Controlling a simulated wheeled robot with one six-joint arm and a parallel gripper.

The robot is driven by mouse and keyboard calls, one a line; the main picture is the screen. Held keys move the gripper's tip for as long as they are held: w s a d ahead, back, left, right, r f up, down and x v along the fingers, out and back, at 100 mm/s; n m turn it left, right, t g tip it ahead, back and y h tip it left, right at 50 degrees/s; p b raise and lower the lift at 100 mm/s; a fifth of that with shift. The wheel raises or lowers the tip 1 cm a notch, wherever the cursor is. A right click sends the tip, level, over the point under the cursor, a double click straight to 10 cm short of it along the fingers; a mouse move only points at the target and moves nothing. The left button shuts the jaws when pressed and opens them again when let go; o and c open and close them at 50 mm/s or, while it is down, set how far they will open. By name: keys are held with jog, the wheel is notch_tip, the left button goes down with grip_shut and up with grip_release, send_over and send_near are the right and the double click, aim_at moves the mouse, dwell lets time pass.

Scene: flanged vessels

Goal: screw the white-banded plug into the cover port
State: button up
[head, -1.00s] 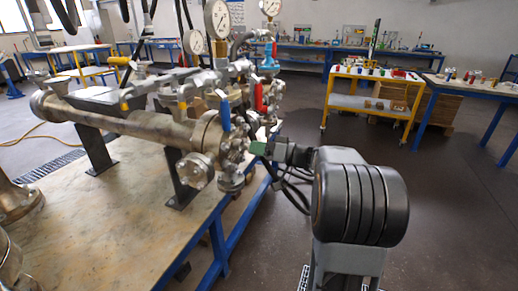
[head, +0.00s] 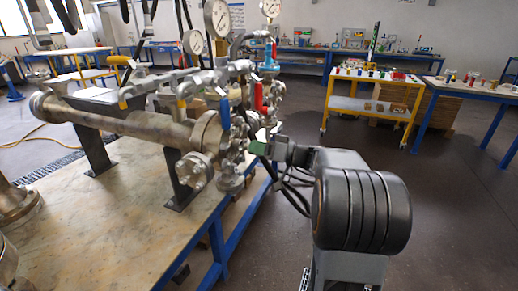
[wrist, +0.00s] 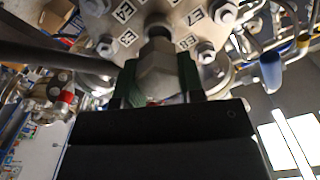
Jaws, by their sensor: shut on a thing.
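The plug (wrist: 158,75) is a grey metal hex piece in the wrist view; I cannot make out its white band. My gripper (wrist: 157,84) is shut on it, with dark green fingers on both sides. The plug's narrower far end meets the round cover (wrist: 165,22), which has bolts and labels such as E4, E7 and E8. The port is hidden behind the plug, so I cannot tell how deep it sits. In the head view my gripper (head: 259,148) shows green close to the cover (head: 238,140) at the vessel's near end; the plug is too small to tell.
The long flanged vessel (head: 130,122) stands on a blue-framed table (head: 130,225). Valves with a blue handle (head: 224,112) and a red handle (head: 259,96), plus gauges (head: 217,18), crowd the cover. Open floor lies right, before a yellow cart (head: 365,105).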

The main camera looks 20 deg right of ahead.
jog(key=shift+w+a, duration=0.35)
jog(key=shift+w+a+b, duration=0.35)
jog(key=shift+w+b, duration=0.05)
jog(key=shift+b, duration=0.1)
dwell(0.4)
